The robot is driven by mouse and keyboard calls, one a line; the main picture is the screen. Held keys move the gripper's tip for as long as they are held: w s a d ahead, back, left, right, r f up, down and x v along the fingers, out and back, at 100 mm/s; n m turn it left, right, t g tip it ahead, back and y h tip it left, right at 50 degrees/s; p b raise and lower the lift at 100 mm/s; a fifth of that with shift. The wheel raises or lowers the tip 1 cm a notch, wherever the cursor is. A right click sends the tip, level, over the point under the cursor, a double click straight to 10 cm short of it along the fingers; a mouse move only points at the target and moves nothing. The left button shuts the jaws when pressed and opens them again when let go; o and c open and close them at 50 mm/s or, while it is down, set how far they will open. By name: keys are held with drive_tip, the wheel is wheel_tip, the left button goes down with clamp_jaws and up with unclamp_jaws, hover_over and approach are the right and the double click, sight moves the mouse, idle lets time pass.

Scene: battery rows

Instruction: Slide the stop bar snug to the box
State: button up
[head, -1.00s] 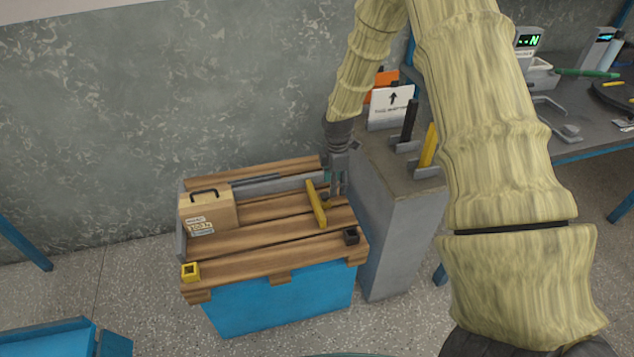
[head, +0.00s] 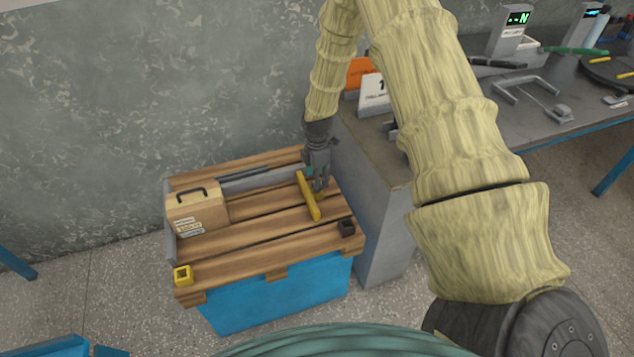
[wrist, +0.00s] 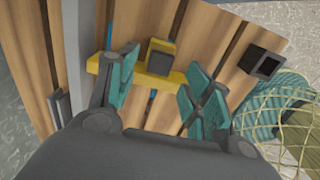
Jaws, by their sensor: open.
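The yellow stop bar (head: 310,200) lies across the slatted wooden pallet (head: 240,257), toward its right side. In the wrist view the yellow bar (wrist: 103,66) carries a dark block-like handle (wrist: 161,58). The wooden box (head: 197,212) with a black handle and labels stands at the pallet's left, a wide gap from the bar. My gripper (head: 320,186) is low at the bar's right side. In the wrist view my gripper (wrist: 160,88) is open, its teal fingers on either side of the handle; I cannot tell whether they touch it. The box is outside the wrist view.
A grey rail (head: 245,184) runs along the pallet's back. A black socket (head: 347,227) and a yellow socket (head: 183,275) sit at its front corners. A grey pedestal (head: 385,215) stands close on the right. The slats between box and bar are clear.

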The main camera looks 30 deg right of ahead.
drive_tip(key=shift+f, duration=1.55)
drive_tip(key=shift+a, duration=0.1)
clamp_jaws()
